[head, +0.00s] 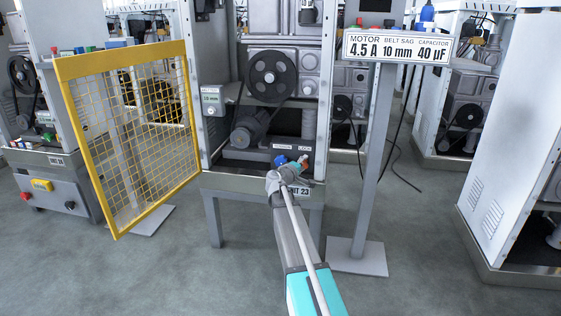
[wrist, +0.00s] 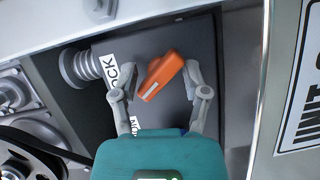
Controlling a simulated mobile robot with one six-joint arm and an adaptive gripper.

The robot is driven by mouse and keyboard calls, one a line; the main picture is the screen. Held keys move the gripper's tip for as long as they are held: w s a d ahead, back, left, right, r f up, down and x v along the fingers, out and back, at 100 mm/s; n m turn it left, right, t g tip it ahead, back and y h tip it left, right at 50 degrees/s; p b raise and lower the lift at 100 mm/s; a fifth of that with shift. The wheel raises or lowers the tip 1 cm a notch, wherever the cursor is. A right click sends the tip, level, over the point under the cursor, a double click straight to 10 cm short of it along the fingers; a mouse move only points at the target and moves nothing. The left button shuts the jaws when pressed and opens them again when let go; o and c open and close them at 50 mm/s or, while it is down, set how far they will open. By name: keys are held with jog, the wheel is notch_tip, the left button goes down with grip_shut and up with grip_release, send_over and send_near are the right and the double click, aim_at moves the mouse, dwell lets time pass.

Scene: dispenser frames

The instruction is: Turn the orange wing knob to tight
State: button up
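The orange wing knob (wrist: 163,72) is in the wrist view, on a dark grey face, with a white mark near its lower left end. Its wing lies slanted, from lower left to upper right. My gripper (wrist: 153,68) is open, with one finger on either side of the knob. The left finger is clearly apart from it; the right finger is close to its right end, and I cannot tell if they touch. In the head view my gripper (head: 300,164) is at the machine's lower front and mostly hides the knob.
A LOCK label (wrist: 106,70) and a ribbed metal knob (wrist: 80,66) are left of the orange knob. A black pulley (wrist: 25,158) and belt are at lower left. In the head view, an open yellow mesh guard (head: 68,66) stands left and a sign post (head: 375,160) right.

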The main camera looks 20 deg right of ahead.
jog(key=shift+f+n+h+b, duration=0.2)
jog(key=shift+n+h+b, duration=0.1)
jog(key=shift+n+b, duration=0.3)
jog(key=v, duration=1.4)
jog(key=s+a+r+m+g+y+p, duration=0.2)
jog(key=s+r+p, duration=0.3)
jog(key=p, duration=0.9)
jog(key=s+a+r+m+g+y+p, duration=0.2)
jog(key=s+r+p, duration=0.4)
jog(key=r+p, duration=0.5)
jog(key=shift+s+a+r+m+g+y+p, duration=0.4)
jog(key=shift+a+g+y+p, duration=0.55)
jog(key=shift+p, duration=1.15)
jog(key=shift+a+t, duration=0.2)
jog(key=shift+t, duration=0.05)
jog(key=shift+w+f, duration=0.1)
jog(key=shift+f, duration=0.05)
